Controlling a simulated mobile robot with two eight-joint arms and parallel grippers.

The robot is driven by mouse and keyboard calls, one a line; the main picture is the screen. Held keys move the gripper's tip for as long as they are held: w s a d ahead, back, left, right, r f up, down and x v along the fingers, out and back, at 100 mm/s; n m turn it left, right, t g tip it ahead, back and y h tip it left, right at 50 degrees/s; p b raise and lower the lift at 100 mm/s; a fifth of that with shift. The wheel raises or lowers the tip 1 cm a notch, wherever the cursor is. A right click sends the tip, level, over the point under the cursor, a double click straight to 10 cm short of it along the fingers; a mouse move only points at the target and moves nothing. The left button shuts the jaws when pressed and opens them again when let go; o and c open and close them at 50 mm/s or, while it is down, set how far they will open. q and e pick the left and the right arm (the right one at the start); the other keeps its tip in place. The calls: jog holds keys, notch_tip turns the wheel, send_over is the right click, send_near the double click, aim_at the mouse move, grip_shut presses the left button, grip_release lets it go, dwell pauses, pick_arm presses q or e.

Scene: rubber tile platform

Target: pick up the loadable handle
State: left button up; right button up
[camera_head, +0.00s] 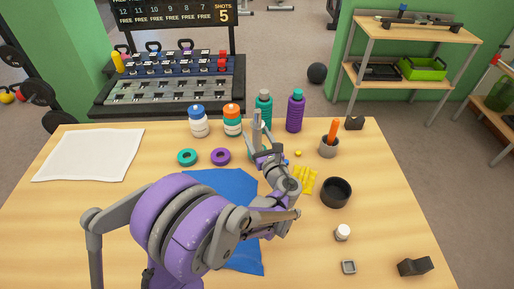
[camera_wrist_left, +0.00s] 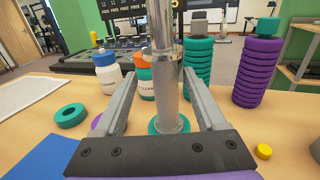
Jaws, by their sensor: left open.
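The loadable handle (camera_head: 256,128) is a silver metal bar standing upright near the back middle of the table. In the left wrist view the handle (camera_wrist_left: 167,75) shows a knurled grip, with a teal ring (camera_wrist_left: 156,127) around its foot. My left gripper (camera_head: 264,148) is open. In the left wrist view its fingers (camera_wrist_left: 160,100) stand on either side of the handle, with visible gaps. The handle's top is cut off in that view. My right gripper is not in view.
A teal ribbed stack (camera_head: 264,112) and a purple one (camera_head: 295,112) stand behind the handle. Two white bottles (camera_head: 199,124) stand left of them. Teal (camera_head: 187,157) and purple (camera_head: 220,156) rings lie nearby. A grey cup (camera_head: 328,149) and black bowl (camera_head: 336,193) stand right.

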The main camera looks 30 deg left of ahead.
pick_arm(q)
jog(key=x, duration=0.5)
jog(key=shift+w+d+r+p, duration=0.15)
jog(key=shift+w+r+p, duration=0.15)
jog(key=shift+p, duration=0.1)
grip_shut()
jog(key=shift+r, duration=0.1)
dwell(0.8)
